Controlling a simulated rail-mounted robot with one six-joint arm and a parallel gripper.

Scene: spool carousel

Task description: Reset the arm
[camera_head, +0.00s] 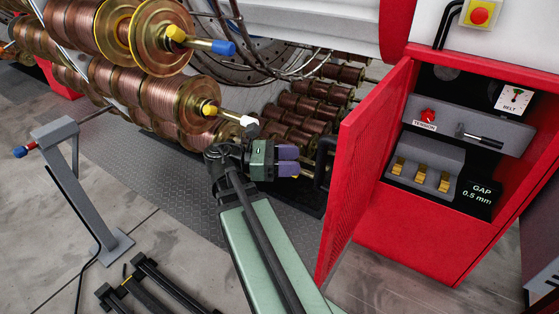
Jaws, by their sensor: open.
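My gripper (288,161) is at the middle of the picture, at the end of my pale green arm.
The red cabinet (430,236) on the right holds a red tension knob (428,116) and several brass pieces (421,174). A grey stand (82,196) is on the left. A black frame (151,284) lies at the lower left. Patterned floor plate (140,165) lies below the spools.

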